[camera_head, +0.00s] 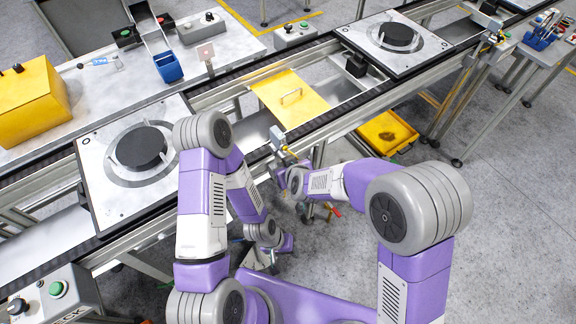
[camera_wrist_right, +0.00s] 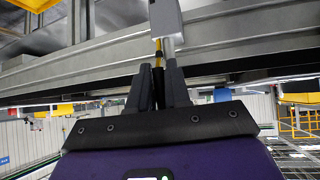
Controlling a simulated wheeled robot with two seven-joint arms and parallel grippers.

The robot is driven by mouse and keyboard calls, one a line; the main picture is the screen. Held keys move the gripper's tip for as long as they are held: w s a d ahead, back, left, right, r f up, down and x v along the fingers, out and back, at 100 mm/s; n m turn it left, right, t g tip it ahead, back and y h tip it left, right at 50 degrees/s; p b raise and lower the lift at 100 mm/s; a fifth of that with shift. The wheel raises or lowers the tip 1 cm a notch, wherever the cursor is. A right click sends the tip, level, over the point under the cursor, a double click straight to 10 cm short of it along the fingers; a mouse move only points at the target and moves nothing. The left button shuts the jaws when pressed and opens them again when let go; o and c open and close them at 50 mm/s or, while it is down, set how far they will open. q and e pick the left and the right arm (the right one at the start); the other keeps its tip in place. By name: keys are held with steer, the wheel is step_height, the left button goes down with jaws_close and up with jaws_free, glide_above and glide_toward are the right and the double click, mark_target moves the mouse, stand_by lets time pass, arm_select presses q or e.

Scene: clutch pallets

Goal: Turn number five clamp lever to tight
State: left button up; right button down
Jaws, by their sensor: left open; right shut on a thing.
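A clamp (camera_head: 278,137) with a grey block and a small yellow part sits at the front rail of the conveyor in the head view. In the right wrist view its grey block (camera_wrist_right: 166,18) is at the top, with a thin yellow and black lever (camera_wrist_right: 158,58) below it. My right gripper (camera_wrist_right: 160,82) is shut on this lever; it also shows beside the clamp in the head view (camera_head: 284,165). No number is readable on the clamp. My left gripper (camera_head: 270,262) hangs low in front of the conveyor, open and apart from the clamp.
The conveyor (camera_head: 330,119) runs diagonally, bearing two pallets with black discs (camera_head: 140,147) (camera_head: 398,36). A yellow bin (camera_head: 387,132) stands on the floor behind my right arm. The floor at right is mostly clear.

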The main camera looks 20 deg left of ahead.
steer(key=shift+s+g, duration=0.15)
steer(key=shift+g, duration=0.15)
steer(key=shift+a, duration=0.1)
steer(key=c, duration=1.2)
jaws_free()
steer(key=p+v, duration=0.1)
steer(key=v, duration=0.6)
steer(key=shift+d, duration=0.2)
steer(key=shift+s, duration=0.15)
